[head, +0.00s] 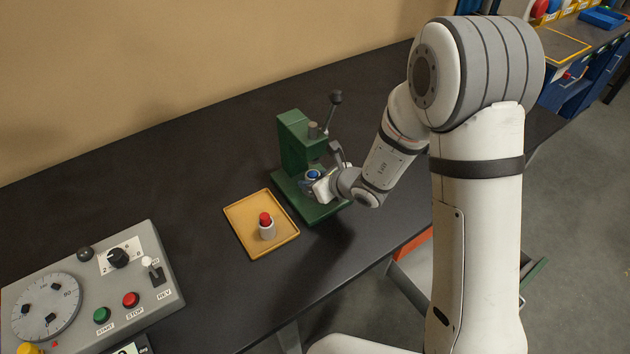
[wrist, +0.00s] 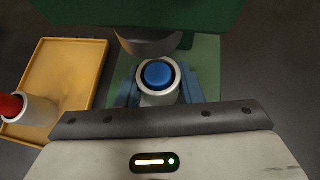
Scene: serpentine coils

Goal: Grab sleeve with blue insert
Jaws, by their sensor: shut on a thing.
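The sleeve with the blue insert (wrist: 146,95) stands upright at the green press (head: 292,140), below its ram. Its pale ring and round blue top show in the wrist view, and the blue insert (head: 313,174) also shows small in the head view. My gripper (head: 316,184) reaches in from the right and is shut on this sleeve. In the wrist view bluish finger parts show on both sides of the sleeve; the fingertips are partly hidden. I cannot tell whether the sleeve touches the press base.
A yellow tray (head: 247,247) left of the press holds a white sleeve with a red insert (head: 266,226). A grey control panel (head: 90,290) with a dial and buttons lies at the lower left. The press lever (head: 333,105) rises above the press. The dark table is clear behind the tray.

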